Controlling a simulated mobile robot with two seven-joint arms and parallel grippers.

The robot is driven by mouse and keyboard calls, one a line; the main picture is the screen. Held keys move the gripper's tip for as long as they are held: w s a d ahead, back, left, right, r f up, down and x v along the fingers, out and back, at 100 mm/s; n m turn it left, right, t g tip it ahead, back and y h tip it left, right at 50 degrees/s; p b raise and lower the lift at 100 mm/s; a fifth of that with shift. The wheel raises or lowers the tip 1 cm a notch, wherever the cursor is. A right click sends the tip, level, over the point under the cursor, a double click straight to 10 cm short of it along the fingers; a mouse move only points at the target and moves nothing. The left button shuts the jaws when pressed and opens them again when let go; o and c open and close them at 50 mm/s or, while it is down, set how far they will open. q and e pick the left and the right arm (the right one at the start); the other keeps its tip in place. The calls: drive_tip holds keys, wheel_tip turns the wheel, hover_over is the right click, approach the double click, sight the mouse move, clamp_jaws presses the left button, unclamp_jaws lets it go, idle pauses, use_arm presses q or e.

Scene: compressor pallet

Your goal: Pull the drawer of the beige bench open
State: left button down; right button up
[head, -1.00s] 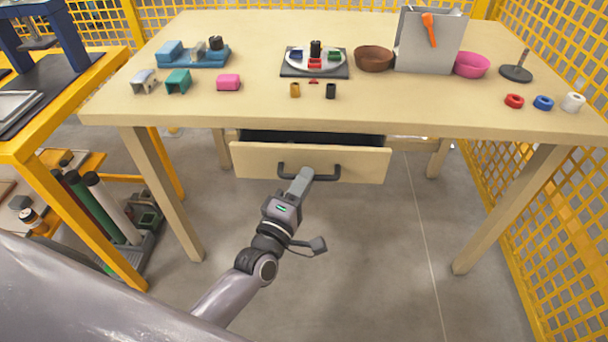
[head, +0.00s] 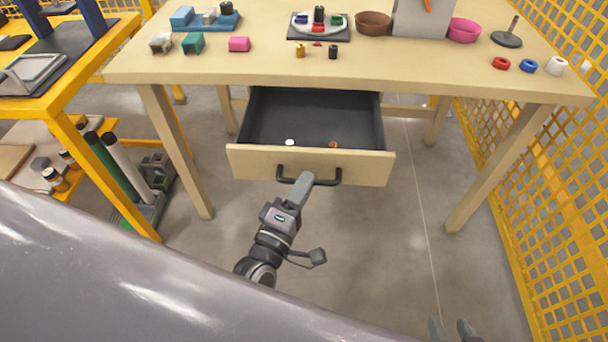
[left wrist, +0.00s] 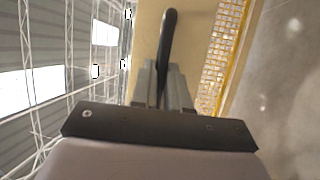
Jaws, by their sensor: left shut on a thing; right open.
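The beige bench (head: 400,70) stands ahead of me in the head view. Its drawer (head: 245,165) is pulled well out, and its dark interior shows. A white piece (head: 290,142) and an orange piece (head: 333,145) lie inside near the front panel. My left gripper (head: 301,182) is shut on the black bar handle (head: 327,182) of the drawer, near the handle's left part. The left wrist view shows the handle (left wrist: 168,40) between the two fingers. My right gripper (head: 454,328) is at the bottom edge of the head view, open and empty, away from the bench.
Colored blocks, a brown bowl (head: 373,22), a pink bowl (head: 464,30) and small rings (head: 528,66) stand on the bench top. A yellow-framed table (head: 60,105) is at left, yellow mesh fencing (head: 540,190) at right. The floor before the drawer is clear.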

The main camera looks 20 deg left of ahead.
use_arm(q)
drive_tip(key=shift+s+d, duration=0.1)
drive_tip(key=shift+s, duration=0.2)
drive_tip(key=c, duration=1.1)
unclamp_jaws()
drive_tip(key=v, duration=0.7)
drive_tip(key=shift+s+p, duration=0.1)
drive_tip(key=shift+p, duration=0.3)
